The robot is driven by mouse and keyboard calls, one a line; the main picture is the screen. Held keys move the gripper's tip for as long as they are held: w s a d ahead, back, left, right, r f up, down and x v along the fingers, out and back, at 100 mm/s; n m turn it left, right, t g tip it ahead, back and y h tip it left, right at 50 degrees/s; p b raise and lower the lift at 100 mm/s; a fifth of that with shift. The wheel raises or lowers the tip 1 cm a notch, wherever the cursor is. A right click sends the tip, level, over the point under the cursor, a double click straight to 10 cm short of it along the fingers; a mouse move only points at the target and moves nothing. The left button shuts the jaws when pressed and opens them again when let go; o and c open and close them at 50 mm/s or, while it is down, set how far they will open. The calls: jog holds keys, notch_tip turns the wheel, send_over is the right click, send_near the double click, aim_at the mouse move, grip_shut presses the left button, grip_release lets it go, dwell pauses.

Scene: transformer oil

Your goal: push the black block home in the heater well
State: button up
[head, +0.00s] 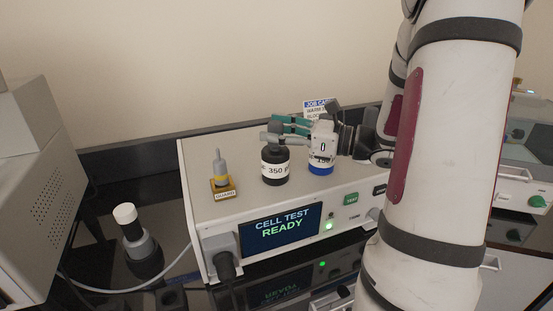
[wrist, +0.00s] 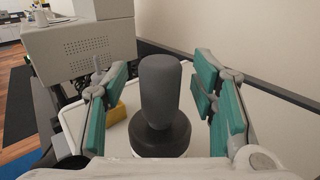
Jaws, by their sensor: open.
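The black block (head: 275,166) stands upright on top of the white cell tester. It carries a white label with "350" and a dark knob. In the wrist view its grey knob (wrist: 160,88) rises from a round black base (wrist: 160,135). My gripper (head: 280,128) reaches in from the right at knob height. Its teal-padded fingers are open, one on each side of the knob in the wrist view (wrist: 160,100), with gaps on both sides. The heater well's opening is hidden, so I cannot tell how deep the block sits.
A blue-based piece (head: 320,169) stands just right of the black block, partly hidden by my gripper. A grey-tipped probe in a yellow guard block (head: 222,186) is to the left. The tester screen (head: 280,228) reads "CELL TEST READY". A white-capped bottle (head: 132,232) stands left of the tester.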

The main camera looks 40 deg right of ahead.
aim_at(277, 124)
jog(key=shift+w+a, duration=0.15)
jog(key=shift+w, duration=0.1)
grip_shut()
jog(key=shift+r, duration=0.15)
jog(key=shift+r, duration=0.5)
jog(key=shift+s+r, duration=0.2)
jog(key=shift+r, duration=0.45)
jog(key=shift+s+r, duration=0.2)
jog(key=shift+r, duration=0.4)
jog(key=s+a+r, duration=0.1)
jog(key=s+a, duration=0.3)
jog(key=s, duration=1)
jog(key=shift+s+a+r, duration=0.15)
jog(key=shift+s+a, duration=0.05)
jog(key=shift+s, duration=0.15)
